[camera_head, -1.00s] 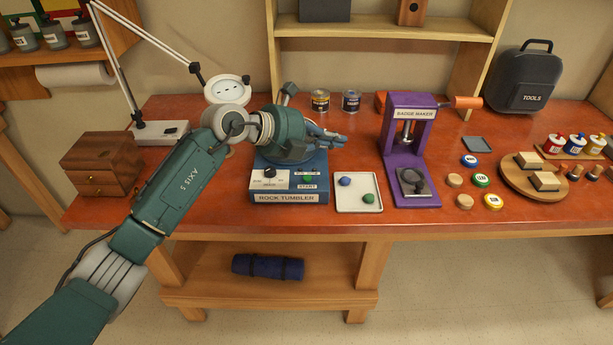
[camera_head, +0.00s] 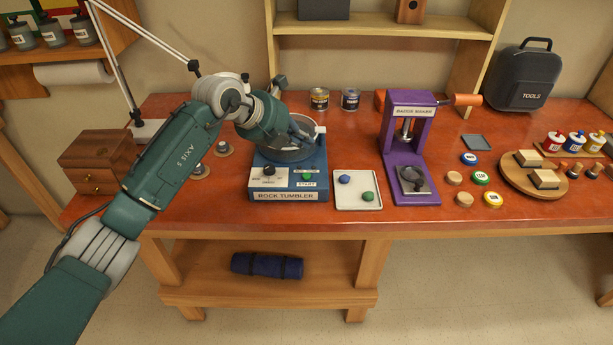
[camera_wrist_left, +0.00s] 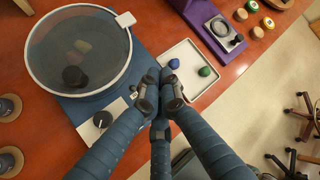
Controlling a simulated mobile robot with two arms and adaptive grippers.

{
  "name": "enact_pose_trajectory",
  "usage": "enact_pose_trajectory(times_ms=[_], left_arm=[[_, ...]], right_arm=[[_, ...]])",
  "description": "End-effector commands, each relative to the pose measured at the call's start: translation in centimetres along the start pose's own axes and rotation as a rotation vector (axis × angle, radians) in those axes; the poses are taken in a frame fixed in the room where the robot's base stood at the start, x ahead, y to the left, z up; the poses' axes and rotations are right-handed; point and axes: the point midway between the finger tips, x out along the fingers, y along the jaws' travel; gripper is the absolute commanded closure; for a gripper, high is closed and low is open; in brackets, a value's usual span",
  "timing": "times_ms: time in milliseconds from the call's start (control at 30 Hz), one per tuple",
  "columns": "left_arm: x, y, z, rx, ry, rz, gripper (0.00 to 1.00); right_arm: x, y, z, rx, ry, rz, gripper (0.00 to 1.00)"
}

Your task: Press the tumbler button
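The rock tumbler (camera_head: 289,195) stands on the red bench, with a blue base and a round drum. Its green START button (camera_head: 307,177) shows on the front panel, right of a black dial (camera_head: 268,171). My left gripper (camera_head: 304,133) is above the drum, apart from the button. In the left wrist view, my left gripper's fingers (camera_wrist_left: 160,95) are drawn together with nothing between them. They cover the button there; the clear round lid (camera_wrist_left: 95,45) and dial (camera_wrist_left: 102,119) show beside them. My right gripper is not in view.
A white tray (camera_head: 359,204) with a blue and a green ball sits right of the tumbler. The purple badge maker (camera_head: 404,157) stands beyond it. A wooden drawer box (camera_head: 97,165) is at left. The bench front edge is clear before the tumbler.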

Motion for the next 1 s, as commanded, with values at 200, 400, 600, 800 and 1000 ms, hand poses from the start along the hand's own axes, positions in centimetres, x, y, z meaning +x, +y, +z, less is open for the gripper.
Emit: enact_pose_trajectory(times_ms=[200, 400, 600, 800, 1000], left_arm=[[2.4, 1.6, -1.8, -0.001, 0.002, -0.002, 1.00], [4.3, 3.2, -3.2, -0.001, 0.001, 0.000, 1.00], [5.3, 3.8, -3.9, 0.000, 0.000, -0.001, 1.00], [5.3, 3.8, -3.9, 0.000, 0.000, -0.001, 1.00], [5.3, 3.8, -3.9, 0.000, 0.000, -0.001, 1.00]], right_arm=[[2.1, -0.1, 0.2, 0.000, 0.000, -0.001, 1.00], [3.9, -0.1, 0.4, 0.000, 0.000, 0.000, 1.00], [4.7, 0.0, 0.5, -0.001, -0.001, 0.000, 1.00], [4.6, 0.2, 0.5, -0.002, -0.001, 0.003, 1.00], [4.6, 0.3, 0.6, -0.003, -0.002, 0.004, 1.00]])
